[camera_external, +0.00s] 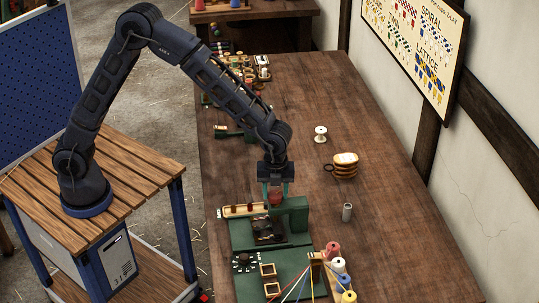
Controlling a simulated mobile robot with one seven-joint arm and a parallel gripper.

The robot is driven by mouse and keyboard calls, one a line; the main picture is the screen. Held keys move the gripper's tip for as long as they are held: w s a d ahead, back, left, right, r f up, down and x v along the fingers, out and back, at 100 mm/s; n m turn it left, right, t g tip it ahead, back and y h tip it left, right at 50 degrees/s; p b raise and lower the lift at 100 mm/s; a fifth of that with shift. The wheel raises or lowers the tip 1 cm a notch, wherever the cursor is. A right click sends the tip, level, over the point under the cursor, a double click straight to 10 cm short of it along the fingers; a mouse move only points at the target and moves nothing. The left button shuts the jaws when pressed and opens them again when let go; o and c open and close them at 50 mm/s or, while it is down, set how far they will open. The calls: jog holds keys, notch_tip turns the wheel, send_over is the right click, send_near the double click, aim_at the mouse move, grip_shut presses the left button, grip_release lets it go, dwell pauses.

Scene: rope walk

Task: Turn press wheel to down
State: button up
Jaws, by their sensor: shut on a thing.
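A green press (294,215) stands near the front of the wooden table, with a dark patterned piece (268,231) on its base. My gripper (276,196) points straight down over the press from above. Its two fingers are closed around a small reddish part (275,199), which appears to be the press wheel. The fingers and the small size hide most of the wheel, so I cannot tell its turn position.
A green board with thread spools (333,249) and coloured threads lies in front of the press. A light wooden tray (244,210) sits to its left. A striped mug (345,166), white spool (320,134) and grey cylinder (347,212) stand to the right. The table's right side is mostly clear.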

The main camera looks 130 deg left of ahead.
aim_at(275, 195)
jog(key=shift+m, duration=0.6)
jog(key=o, duration=1)
notch_tip(275, 195, up, 11)
dwell(0.3)
